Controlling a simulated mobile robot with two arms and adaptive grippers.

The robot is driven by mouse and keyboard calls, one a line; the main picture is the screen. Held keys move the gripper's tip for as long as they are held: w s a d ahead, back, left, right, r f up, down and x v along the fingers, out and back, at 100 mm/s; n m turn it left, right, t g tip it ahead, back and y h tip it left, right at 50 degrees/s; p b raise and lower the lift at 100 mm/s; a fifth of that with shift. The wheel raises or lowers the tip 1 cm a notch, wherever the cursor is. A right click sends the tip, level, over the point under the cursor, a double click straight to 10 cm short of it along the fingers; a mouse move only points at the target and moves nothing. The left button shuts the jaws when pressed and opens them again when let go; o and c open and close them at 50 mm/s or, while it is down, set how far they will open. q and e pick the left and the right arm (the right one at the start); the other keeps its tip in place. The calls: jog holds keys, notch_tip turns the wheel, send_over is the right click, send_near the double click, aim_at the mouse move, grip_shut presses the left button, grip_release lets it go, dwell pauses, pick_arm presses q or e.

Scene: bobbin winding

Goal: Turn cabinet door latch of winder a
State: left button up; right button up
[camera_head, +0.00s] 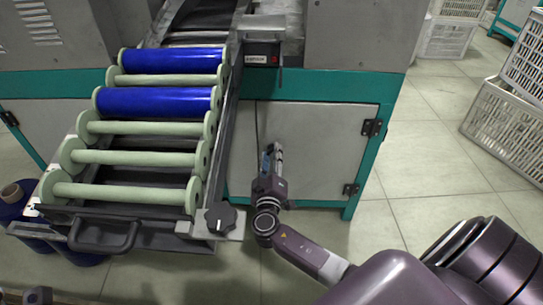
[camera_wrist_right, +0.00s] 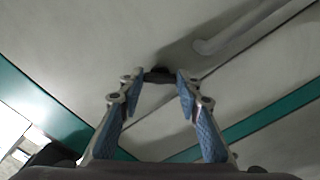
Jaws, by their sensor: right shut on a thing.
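The grey cabinet door (camera_head: 325,150) of the winder sits below the green band, with two black hinges on its right side. My right gripper (camera_head: 273,150) is at the left part of this door, its fingers pointing at the panel. In the right wrist view the two blue-padded fingertips (camera_wrist_right: 159,80) close on a small black latch (camera_wrist_right: 159,73) on the door. Most of the latch is hidden by the fingers, so its turn angle cannot be told. The door looks closed.
A conveyor rack with pale green rollers (camera_head: 130,157) and two blue rolls (camera_head: 155,101) stands left of the door, close to my right gripper. A black knob (camera_head: 220,217) is at its front end. White crates (camera_head: 505,130) stand at the right. The tiled floor between is clear.

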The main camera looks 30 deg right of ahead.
jog(key=n, duration=0.4)
jog(key=shift+n+p, duration=0.3)
jog(key=shift+p, duration=0.1)
jog(key=shift+n+p, duration=0.45)
jog(key=shift+n, duration=1.55)
jog(key=o, duration=1.2)
jog(key=shift+c, duration=0.2)
jog(key=v, duration=1.2)
